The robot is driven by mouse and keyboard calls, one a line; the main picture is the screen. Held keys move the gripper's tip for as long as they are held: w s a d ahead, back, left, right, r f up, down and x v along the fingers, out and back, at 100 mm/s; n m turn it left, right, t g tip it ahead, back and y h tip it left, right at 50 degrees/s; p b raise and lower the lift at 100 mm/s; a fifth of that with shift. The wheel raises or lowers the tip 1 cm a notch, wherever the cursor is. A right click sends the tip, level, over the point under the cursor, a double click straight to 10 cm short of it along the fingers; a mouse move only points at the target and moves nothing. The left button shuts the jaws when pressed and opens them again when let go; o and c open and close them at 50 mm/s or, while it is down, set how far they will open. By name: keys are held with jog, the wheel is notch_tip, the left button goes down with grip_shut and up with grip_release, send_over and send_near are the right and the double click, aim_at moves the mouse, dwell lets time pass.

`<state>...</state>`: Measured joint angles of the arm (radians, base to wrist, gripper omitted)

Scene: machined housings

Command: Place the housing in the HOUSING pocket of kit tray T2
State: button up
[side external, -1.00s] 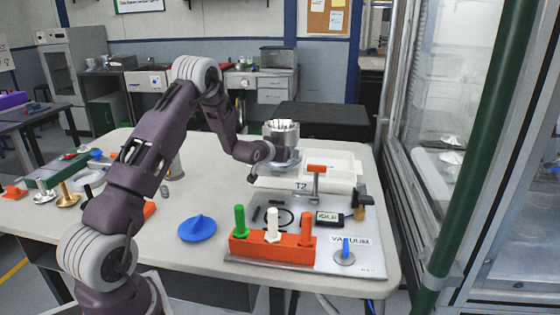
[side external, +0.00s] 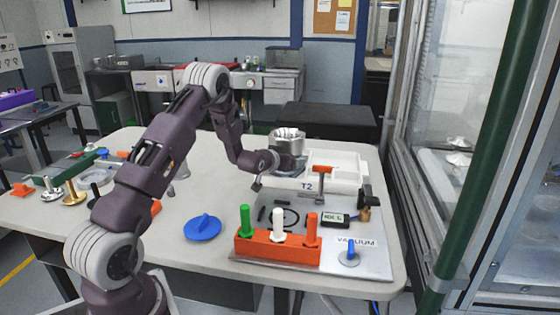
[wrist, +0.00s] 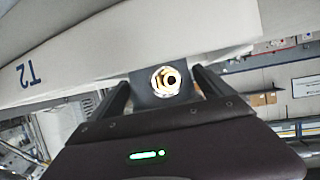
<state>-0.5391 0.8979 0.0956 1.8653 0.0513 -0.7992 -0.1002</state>
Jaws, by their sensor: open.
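The housing (side external: 287,136), a silver machined part with a round open top, stands upright at the left part of white kit tray T2 (side external: 346,185). My gripper (side external: 290,163) is at its near side and hides its lower part. I cannot tell whether the housing's base rests on the pocket floor.
An orange rack (side external: 278,250) with green, white and orange pegs stands in front of the tray. An orange-topped clamp (side external: 320,172) and a small display (side external: 332,221) are near the tray's front. A blue disc (side external: 203,228) lies left, with bare table around it.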

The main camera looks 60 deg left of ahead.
jog(key=v, duration=1.1)
jog(key=shift+w, duration=0.1)
jog(key=s+d+r+m+g+h, duration=0.1)
jog(key=s+d+r+h, duration=0.1)
jog(key=s+d+r, duration=0.35)
jog(key=s+d+r+m+h, duration=0.1)
jog(key=s+d+r, duration=0.1)
jog(key=d, duration=0.7)
jog(key=s+d+r+m+g+h, duration=0.1)
jog(key=s+d+r+m+h, duration=0.2)
jog(key=d, duration=0.4)
jog(key=s+d+m+g, duration=0.1)
jog(key=s+d, duration=0.3)
jog(key=s, duration=0.6)
jog(key=s+d+r+g+h, duration=0.1)
jog(key=s+d, duration=0.3)
jog(key=s, duration=0.5)
jog(key=shift+s+d+m+g, duration=0.15)
jog(key=shift+s+m+g, duration=0.25)
jog(key=shift+g, duration=0.4)
